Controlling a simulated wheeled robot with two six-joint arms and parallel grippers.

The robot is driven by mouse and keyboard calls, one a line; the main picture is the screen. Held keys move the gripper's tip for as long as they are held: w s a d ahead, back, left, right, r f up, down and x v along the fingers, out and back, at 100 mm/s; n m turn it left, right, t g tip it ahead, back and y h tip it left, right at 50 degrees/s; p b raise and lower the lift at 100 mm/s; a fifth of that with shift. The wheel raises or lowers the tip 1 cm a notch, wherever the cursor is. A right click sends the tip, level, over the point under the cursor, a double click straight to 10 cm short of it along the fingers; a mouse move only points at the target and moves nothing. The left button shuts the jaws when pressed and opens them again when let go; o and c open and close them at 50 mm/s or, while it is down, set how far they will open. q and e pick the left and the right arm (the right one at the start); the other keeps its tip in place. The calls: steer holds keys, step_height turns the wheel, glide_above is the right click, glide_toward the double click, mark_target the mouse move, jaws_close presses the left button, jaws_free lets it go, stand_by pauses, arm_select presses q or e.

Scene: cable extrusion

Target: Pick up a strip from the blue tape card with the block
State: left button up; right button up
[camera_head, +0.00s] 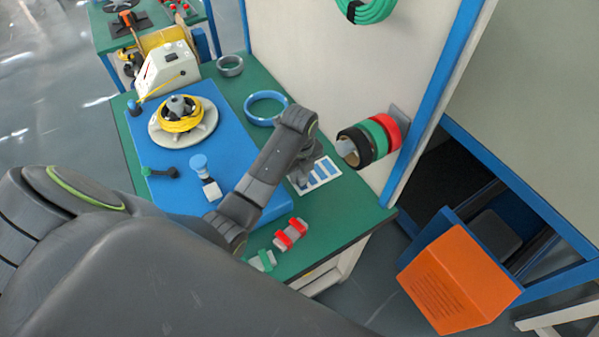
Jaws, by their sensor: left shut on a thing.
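The blue tape card (325,172) is a white card with blue strips, lying at the right end of the green table by the upright panel. My left gripper (299,180) is over the card's left side, pointing down and shut on the block. The gripper and wrist hide most of the block and part of the card. I cannot tell whether the block touches a strip. My right gripper is not in view.
A blue mat (222,133) holds a yellow cable spool (181,117) and a blue-topped white piece (206,178). A blue ring (265,107) lies behind my forearm. Tape rolls (372,139) stick out from the panel, right of the gripper. Red-and-grey (291,234) and green-and-grey (262,260) pieces lie near the front edge.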

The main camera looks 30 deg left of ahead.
arm_select(q)
steer(key=shift+f, duration=0.6)
stand_by(0.7)
steer(key=shift+s+f+p, duration=0.1)
steer(key=shift+p, duration=0.25)
stand_by(1.7)
step_height(320, 180, up, 8)
steer(key=p, duration=1)
